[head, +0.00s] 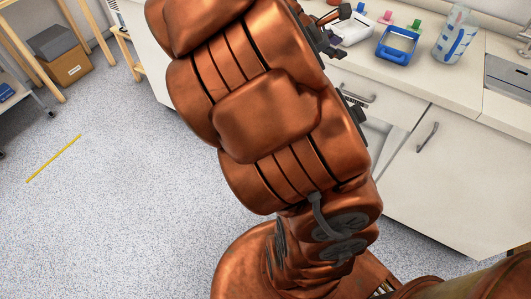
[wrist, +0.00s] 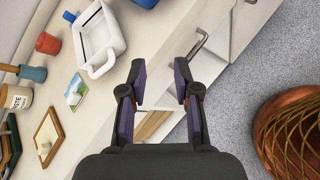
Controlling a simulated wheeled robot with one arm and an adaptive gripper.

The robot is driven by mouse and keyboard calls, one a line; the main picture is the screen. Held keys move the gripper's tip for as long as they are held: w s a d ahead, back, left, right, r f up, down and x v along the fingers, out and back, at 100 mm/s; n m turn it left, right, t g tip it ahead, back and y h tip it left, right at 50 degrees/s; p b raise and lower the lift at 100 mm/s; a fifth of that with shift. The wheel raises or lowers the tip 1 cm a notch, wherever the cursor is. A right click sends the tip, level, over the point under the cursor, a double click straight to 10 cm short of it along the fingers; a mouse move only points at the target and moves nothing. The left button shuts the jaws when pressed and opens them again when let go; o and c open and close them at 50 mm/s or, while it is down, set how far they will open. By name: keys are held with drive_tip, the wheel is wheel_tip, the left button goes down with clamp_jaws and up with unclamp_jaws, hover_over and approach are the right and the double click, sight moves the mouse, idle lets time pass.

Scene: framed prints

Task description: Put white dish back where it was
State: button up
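A white dish (wrist: 91,51), a rectangular tray-like vessel with a handle at each end, sits on the counter in the upper left of the wrist view. In the head view the white dish (head: 352,32) is partly hidden behind my gripper and arm. My gripper (wrist: 160,82) is open, with nothing between its fingers. It is near the counter's front edge, to the lower right of the dish in the wrist view and apart from it. Only dark parts of the gripper show in the head view. I see no mark of the dish's former place.
A blue tray (head: 393,54) and a clear jug with blue markings (head: 455,38) stand on the counter. A jar (wrist: 16,97), a blue cup (wrist: 32,73), a picture card (wrist: 75,91) and a wooden frame (wrist: 48,134) stand on the left. Cabinet fronts with handles lie below the edge.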

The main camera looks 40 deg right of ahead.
drive_tip(key=s+a+f+m+y, duration=0.2)
drive_tip(key=s+a, duration=0.3)
drive_tip(key=a, duration=0.7)
drive_tip(key=s+a+f+m+y, duration=0.3)
drive_tip(key=s+a+m+y, duration=0.2)
drive_tip(key=a, duration=0.7)
drive_tip(key=s+a+f+m+g+y, duration=0.1)
drive_tip(key=s+a+f+m+y, duration=0.2)
drive_tip(key=s+a, duration=0.4)
drive_tip(key=a+y, duration=0.1)
drive_tip(key=a, duration=0.4)
drive_tip(key=shift+s+a+m, duration=0.15)
drive_tip(key=shift+a+m, duration=0.15)
drive_tip(key=shift+a, duration=0.05)
drive_tip(key=s+p+v, duration=0.3)
drive_tip(key=p+v, duration=0.9)
drive_tip(key=v, duration=0.1)
drive_tip(key=shift+w+r+t+p, duration=0.35)
drive_tip(key=shift+w+t, duration=0.05)
drive_tip(key=shift+d, duration=0.1)
